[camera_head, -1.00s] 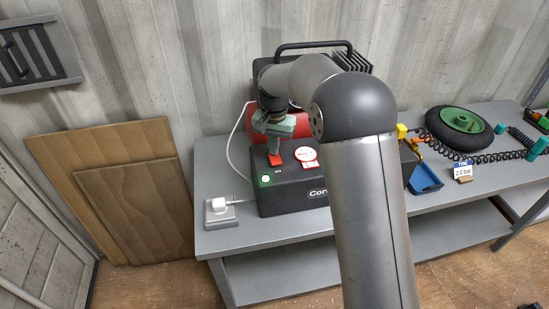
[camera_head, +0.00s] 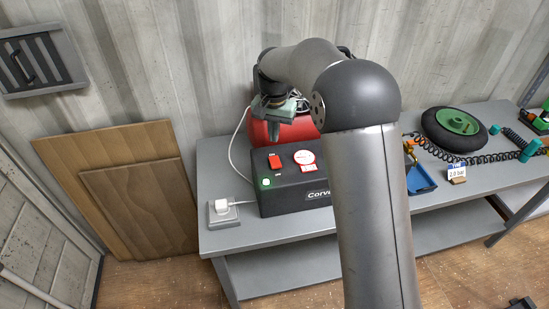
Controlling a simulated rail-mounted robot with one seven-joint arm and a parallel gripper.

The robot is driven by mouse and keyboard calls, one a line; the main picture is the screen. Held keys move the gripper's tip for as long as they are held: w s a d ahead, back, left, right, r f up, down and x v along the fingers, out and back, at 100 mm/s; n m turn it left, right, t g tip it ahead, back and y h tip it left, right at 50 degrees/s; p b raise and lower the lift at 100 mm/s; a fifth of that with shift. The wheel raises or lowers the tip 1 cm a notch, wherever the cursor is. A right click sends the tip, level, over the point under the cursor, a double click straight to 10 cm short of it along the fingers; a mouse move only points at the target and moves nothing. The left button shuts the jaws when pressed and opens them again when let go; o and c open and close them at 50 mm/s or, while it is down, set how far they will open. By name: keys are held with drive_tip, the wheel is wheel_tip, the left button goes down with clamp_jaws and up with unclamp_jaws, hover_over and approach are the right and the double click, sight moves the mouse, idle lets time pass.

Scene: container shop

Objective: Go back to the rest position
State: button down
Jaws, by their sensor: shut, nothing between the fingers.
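My gripper (camera_head: 273,138) is shut and empty. Its fingers point down over the back left part of a black machine, in front of a red tank, apart from the machine's top by a small gap. The black machine (camera_head: 290,202) stands on the grey workbench (camera_head: 225,240). My arm hides the machine's right part.
A red tank (camera_head: 298,129) stands behind. A white plug sits in a socket box (camera_head: 222,213) at the bench's left end. A wheel (camera_head: 455,130), a coiled black hose (camera_head: 475,159), a blue holder (camera_head: 420,180) and a pressure sign (camera_head: 457,171) are to the right. Wooden boards (camera_head: 125,190) lean left.

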idle(0.4)
drive_tip(key=s+d+r+n, duration=0.1)
drive_tip(key=s+d+r, duration=0.2)
drive_tip(key=s+d, duration=0.3)
drive_tip(key=s+d+r, duration=0.3)
drive_tip(key=s+d, duration=0.2)
drive_tip(key=s, duration=0.4)
drive_tip(key=s+d+f+n, duration=0.1)
drive_tip(key=s+d+f, duration=0.1)
drive_tip(key=s, duration=0.7)
drive_tip(key=s+d+f+n+t, duration=0.1)
drive_tip(key=s+d, duration=0.3)
drive_tip(key=s, duration=0.6)
drive_tip(key=shift+s+d+f, duration=0.15)
drive_tip(key=shift+f, duration=0.4)
